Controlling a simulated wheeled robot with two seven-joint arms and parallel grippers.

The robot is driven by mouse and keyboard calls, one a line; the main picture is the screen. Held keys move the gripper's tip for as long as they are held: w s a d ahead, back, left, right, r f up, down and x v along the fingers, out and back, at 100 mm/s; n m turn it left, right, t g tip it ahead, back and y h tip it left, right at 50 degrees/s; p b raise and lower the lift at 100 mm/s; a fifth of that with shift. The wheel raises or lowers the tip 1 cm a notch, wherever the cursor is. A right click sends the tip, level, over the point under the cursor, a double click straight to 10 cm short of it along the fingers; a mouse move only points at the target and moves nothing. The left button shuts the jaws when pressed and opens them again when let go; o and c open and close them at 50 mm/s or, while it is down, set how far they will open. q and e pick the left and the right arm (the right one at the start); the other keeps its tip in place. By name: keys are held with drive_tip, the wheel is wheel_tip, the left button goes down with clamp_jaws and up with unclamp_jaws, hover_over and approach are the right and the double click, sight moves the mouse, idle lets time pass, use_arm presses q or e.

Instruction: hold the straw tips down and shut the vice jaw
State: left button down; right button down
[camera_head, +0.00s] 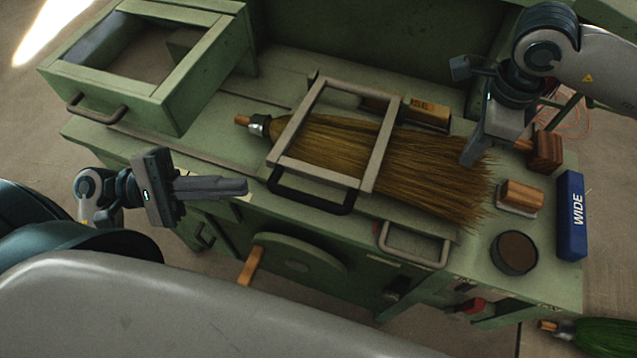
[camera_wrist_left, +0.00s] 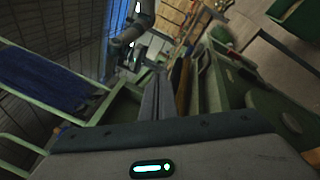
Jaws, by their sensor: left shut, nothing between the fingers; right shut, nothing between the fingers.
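The broom head (camera_head: 430,170) lies flat on the green bench. Its bound neck (camera_head: 257,124) points left and its straw tips (camera_head: 478,198) fan out to the right. A grey rectangular frame (camera_head: 381,146), seemingly the vice jaw, lies across the straw, with a black handle (camera_head: 312,205) on its near side. My right gripper (camera_head: 470,160) is shut, pointing down at the far edge of the straw tips; whether it touches them I cannot tell. My left gripper (camera_head: 245,187) is shut and empty, left of the black handle. Its fingers also show in the left wrist view (camera_wrist_left: 158,92).
An open-topped green drawer box (camera_head: 190,90) stands at the back left. A wooden block brush (camera_head: 522,195), a round dark tin (camera_head: 514,253) and a blue "WIDE" box (camera_head: 571,215) crowd the right end. A metal handle (camera_head: 413,258) juts from the near edge.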

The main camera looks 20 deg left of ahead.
use_arm(q)
drive_tip(key=a+r+n+g, duration=0.2)
drive_tip(key=r+n, duration=0.1)
drive_tip(key=n, duration=1.4)
drive_tip(key=a+r+n+g, duration=0.1)
drive_tip(key=r+n+g, duration=0.1)
drive_tip(key=n, duration=1.4)
drive_tip(key=w+d+n+y, duration=0.1)
drive_tip(key=n, duration=0.2)
drive_tip(key=w+d+n+g+y, duration=0.1)
drive_tip(key=n, duration=0.2)
drive_tip(key=w+d+r+n, duration=0.1)
drive_tip(key=d+n, duration=0.1)
drive_tip(key=n, duration=0.2)
drive_tip(key=shift+w+d+g+y, duration=0.1)
drive_tip(key=shift+w+g+y, duration=0.2)
drive_tip(key=shift+y, duration=0.1)
